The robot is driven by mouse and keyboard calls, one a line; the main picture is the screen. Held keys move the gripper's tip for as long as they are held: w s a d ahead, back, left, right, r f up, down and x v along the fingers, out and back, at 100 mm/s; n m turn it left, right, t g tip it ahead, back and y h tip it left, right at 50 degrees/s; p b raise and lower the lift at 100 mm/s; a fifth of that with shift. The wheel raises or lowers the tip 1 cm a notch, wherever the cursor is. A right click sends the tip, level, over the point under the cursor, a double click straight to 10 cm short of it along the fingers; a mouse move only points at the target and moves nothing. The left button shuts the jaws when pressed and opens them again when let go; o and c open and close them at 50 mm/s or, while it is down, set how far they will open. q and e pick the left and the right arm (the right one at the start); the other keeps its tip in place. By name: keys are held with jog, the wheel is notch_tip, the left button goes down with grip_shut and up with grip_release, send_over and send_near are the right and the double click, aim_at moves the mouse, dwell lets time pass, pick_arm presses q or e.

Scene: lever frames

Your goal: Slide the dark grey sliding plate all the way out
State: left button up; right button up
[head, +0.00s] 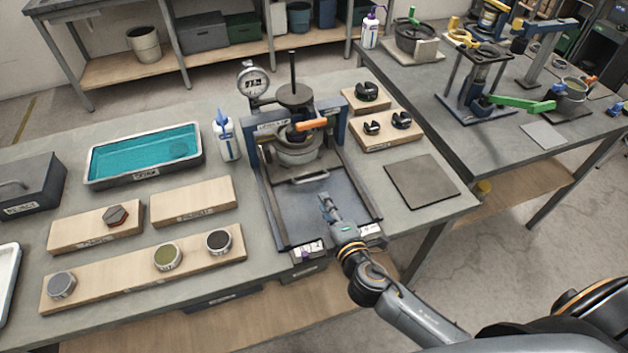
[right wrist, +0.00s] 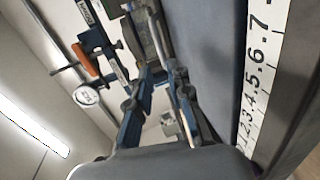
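The dark grey sliding plate (head: 323,166) lies between the rails of the blue lever frame (head: 262,185), under a grey pot (head: 296,152). A bar handle (head: 303,177) runs along its near edge. My right gripper (head: 326,203) is low over the bare grey bed (head: 295,215), on the near side of the handle and apart from it. In the right wrist view its two fingers (right wrist: 164,78) are spread, with a gap and nothing held between them. Part of the plate is hidden by the pot. My left gripper is not in view.
A number scale (right wrist: 262,80) runs along the bed. A dial gauge (head: 252,80) and an orange-handled lever (head: 312,124) stand at the frame. A white bottle (head: 226,138) and wooden boards flank it. A dark square mat (head: 422,181) lies to the right.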

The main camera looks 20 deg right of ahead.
aim_at(312, 181)
jog(key=x, duration=0.9)
jog(key=shift+w+p, duration=0.25)
jog(key=shift+p, duration=0.15)
grip_shut()
